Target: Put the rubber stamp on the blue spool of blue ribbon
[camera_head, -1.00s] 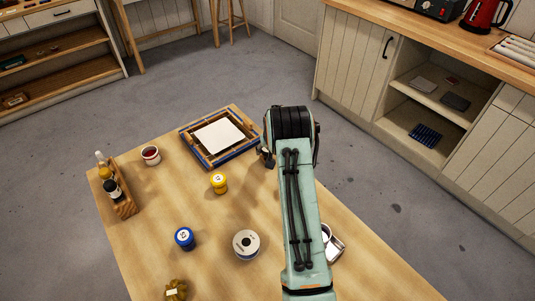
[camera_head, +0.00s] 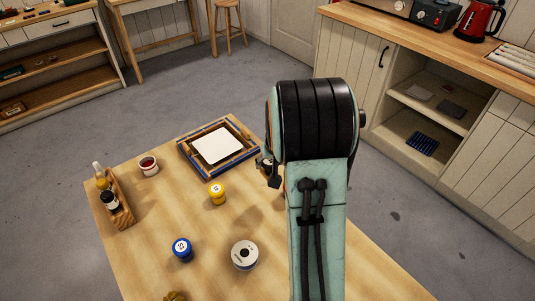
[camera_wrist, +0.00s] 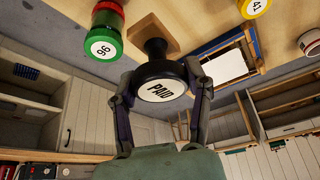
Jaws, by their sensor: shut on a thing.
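The rubber stamp (camera_wrist: 154,47) has a black handle with a round "PAID" label and a wooden block at its far end. My gripper (camera_wrist: 161,84) is shut on the handle, one finger on each side. Whether the block touches the table cannot be told. In the head view my arm hides the stamp, and only a dark bit of the gripper shows at the arm's left. The blue spool of blue ribbon (camera_head: 182,249), with a white numbered label on top, stands upright on the table, left of and nearer than my gripper. It is not seen in the wrist view.
A framed screen (camera_head: 218,147), a red-filled cup (camera_head: 148,165) and a wooden bottle rack (camera_head: 116,199) are farther back.

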